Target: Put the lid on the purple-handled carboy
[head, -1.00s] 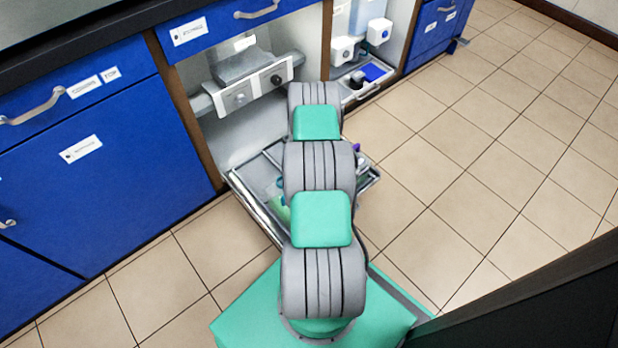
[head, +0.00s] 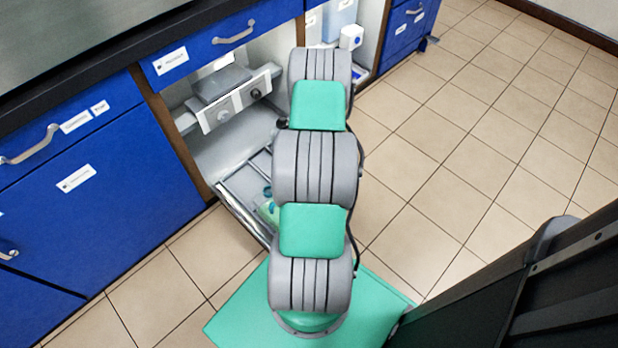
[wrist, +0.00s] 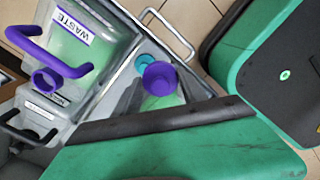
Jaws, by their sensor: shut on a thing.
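The purple-handled carboy (wrist: 88,28) lies at the upper left of the wrist view, with a WASTE label and pale green contents. Its purple handle (wrist: 30,42) and purple ring-shaped mouth (wrist: 45,82) face left. The purple lid (wrist: 158,78) is between the grey fingers of my gripper (wrist: 160,88), which is shut on it. The lid is to the right of the carboy mouth in the picture, apart from it. In the head view my arm hides the gripper, lid and carboy.
A metal-railed tray (head: 240,208) extends from the open cabinet bay. A teal round part (wrist: 145,62) shows beside the lid. A grey unit with knobs (head: 232,105) stands inside the bay. Blue cabinets (head: 110,190) flank it, and tiled floor (head: 450,150) is clear to the right.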

